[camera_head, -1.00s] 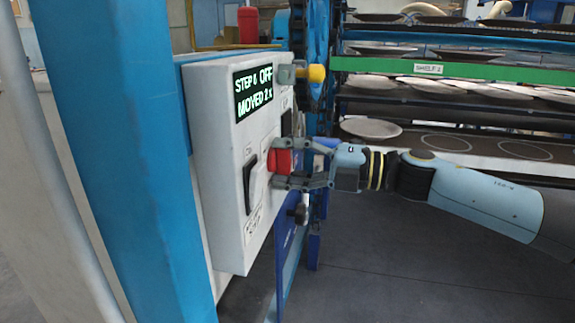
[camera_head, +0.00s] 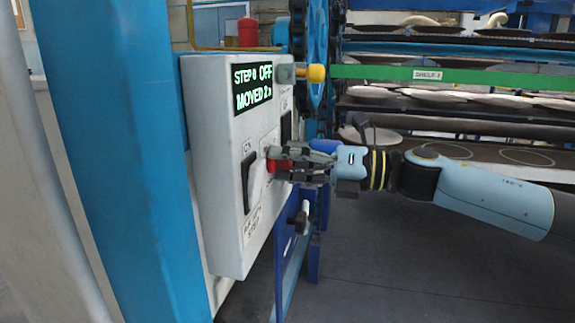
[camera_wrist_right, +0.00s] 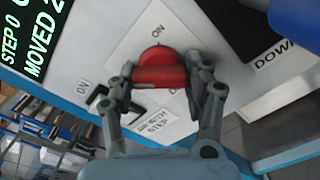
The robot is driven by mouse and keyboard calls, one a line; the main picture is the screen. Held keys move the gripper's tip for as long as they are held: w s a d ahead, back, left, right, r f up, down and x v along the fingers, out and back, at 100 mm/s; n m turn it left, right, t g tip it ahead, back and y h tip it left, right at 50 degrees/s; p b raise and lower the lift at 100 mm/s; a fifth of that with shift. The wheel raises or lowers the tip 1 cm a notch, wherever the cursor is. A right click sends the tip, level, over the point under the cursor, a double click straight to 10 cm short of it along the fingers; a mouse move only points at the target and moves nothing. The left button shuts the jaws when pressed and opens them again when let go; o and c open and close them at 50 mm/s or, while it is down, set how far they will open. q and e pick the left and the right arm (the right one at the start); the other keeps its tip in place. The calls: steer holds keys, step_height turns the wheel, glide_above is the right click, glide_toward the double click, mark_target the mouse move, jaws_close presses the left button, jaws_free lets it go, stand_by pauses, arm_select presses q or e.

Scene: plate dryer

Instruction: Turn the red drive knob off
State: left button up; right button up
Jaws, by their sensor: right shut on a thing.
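The red drive knob (camera_head: 271,162) is on the front of the pale control box (camera_head: 214,170). It also shows in the right wrist view (camera_wrist_right: 160,76), with an ON mark above it on a white plate. My right gripper (camera_head: 280,161) is shut on the knob, coming in from the right. In the right wrist view its two fingers (camera_wrist_right: 163,80) lie at the two ends of the knob's bar. The fingers hide part of the knob in the head view. The green display (camera_head: 253,88) reads STEP 0 OFF and a MOVED line. My left gripper is not in view.
A black rocker switch (camera_head: 248,182) is left of the knob. A yellow-tipped lever (camera_head: 316,73) and a black-knobbed handle (camera_head: 299,219) stick out near the box. A blue post (camera_head: 115,150) stands at left. Racks of plates (camera_head: 440,95) fill the back right.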

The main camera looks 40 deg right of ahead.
steer(key=shift+f, duration=0.1)
stand_by(0.4)
steer(key=o, duration=1.2)
steer(key=shift+s+d, duration=0.1)
steer(key=shift+v, duration=3.6)
